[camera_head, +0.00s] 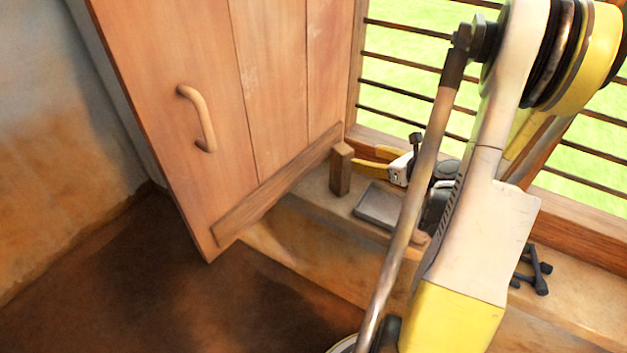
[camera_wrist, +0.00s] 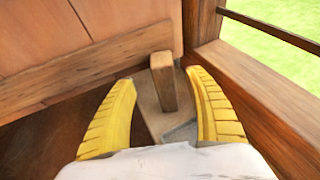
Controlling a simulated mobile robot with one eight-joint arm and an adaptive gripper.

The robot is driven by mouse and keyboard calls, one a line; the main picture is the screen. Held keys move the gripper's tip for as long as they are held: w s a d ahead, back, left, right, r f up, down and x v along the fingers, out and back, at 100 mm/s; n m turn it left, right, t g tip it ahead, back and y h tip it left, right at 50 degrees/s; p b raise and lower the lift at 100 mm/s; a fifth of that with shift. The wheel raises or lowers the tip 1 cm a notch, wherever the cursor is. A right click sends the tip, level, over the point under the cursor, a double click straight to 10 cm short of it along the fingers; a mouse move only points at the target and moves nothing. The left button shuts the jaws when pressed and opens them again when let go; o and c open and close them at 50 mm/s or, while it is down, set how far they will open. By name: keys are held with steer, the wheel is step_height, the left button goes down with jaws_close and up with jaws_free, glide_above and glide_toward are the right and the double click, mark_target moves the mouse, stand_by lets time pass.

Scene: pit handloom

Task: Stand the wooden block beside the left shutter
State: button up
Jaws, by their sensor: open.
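The wooden block (camera_head: 341,170) stands upright on the sill, close to the lower right corner of the open left shutter (camera_head: 270,70). I cannot tell if block and shutter touch. My gripper (camera_head: 364,157) is open just to the right of the block, with its yellow fingers pointing at it. In the wrist view the block (camera_wrist: 163,85) appears between the two spread fingertips (camera_wrist: 162,79), with a gap on each side. The shutter's bottom rail (camera_wrist: 90,72) runs behind the block there.
A grey flat slab (camera_head: 380,206) lies on the sill (camera_head: 310,205) in front of my gripper. A dark metal object (camera_head: 533,270) lies farther right. Window bars (camera_head: 415,85) and the wooden frame (camera_wrist: 245,90) bound the right side. The shutter has a wooden handle (camera_head: 203,120).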

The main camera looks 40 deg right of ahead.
steer(key=w+a+r+n+g+y, duration=0.1)
steer(key=w+a+r+n+g, duration=0.15)
steer(key=a+n, duration=0.65)
steer(key=w+a+r+n+g+y, duration=0.15)
steer(key=a+r+n, duration=0.35)
steer(key=a, duration=0.6)
steer(key=s+a+r+n+g+h, duration=0.2)
steer(key=s+a+n, duration=1.1)
steer(key=n, duration=0.8)
steer(key=shift+a+r+n, duration=0.4)
steer(key=shift+a+r, duration=0.25)
steer(key=shift+a, duration=0.05)
steer(key=shift+s+h, duration=0.15)
steer(key=shift+h, duration=0.1)
